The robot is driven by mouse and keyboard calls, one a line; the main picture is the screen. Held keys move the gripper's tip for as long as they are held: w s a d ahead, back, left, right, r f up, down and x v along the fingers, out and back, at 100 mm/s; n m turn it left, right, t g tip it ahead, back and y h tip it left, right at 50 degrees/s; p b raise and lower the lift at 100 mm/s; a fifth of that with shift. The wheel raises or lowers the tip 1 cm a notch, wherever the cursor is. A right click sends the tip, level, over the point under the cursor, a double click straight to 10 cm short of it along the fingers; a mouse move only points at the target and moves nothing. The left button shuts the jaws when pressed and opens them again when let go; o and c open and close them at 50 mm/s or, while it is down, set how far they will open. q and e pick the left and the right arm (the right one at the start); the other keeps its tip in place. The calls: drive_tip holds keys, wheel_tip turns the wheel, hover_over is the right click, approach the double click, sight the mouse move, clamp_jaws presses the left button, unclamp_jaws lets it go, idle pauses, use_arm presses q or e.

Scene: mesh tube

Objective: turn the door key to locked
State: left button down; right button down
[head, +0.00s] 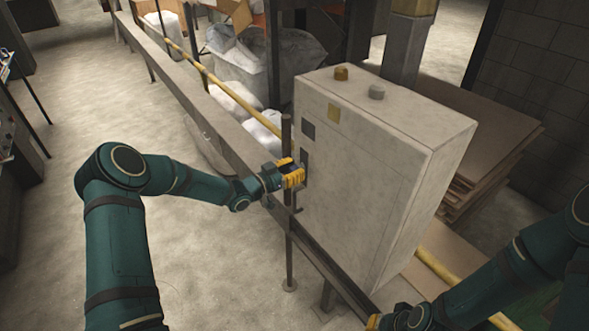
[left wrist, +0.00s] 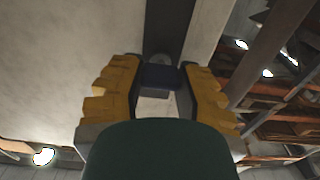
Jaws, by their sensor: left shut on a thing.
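The pale cabinet (head: 352,150) stands upright at the centre of the head view, with a dark lock plate (head: 305,158) on the face towards my left arm. My left gripper (head: 293,175), with yellow fingers, is at this plate. In the left wrist view, my left gripper (left wrist: 162,88) is shut on the key (left wrist: 159,77), a small dark block between the fingers in front of a dark strip. The fingers hide the key in the head view, and its exact angle is hard to tell. My right gripper (head: 374,321) shows only as a yellow tip at the bottom edge.
A thin upright post (head: 287,235) and a long rail (head: 228,125) run close beside my left gripper. Stacked boards (head: 480,150) lie behind the cabinet. Wrapped sacks (head: 265,65) lie beyond the rail.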

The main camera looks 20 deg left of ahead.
use_arm(q)
drive_tip(key=shift+n, duration=0.3)
drive_tip(key=n+b, duration=0.1)
drive_tip(key=n, duration=0.1)
drive_tip(key=shift+w+n+b, duration=0.1)
drive_tip(key=shift+n+b, duration=0.2)
drive_tip(key=n, duration=0.3)
drive_tip(key=shift+n, duration=0.4)
drive_tip(key=n, duration=1)
drive_tip(key=shift+w+a+n+p, duration=0.1)
drive_tip(key=shift+n+p, duration=0.2)
drive_tip(key=shift+n, duration=0.1)
drive_tip(key=c, duration=0.6)
unclamp_jaws()
drive_tip(key=shift+f, duration=0.15)
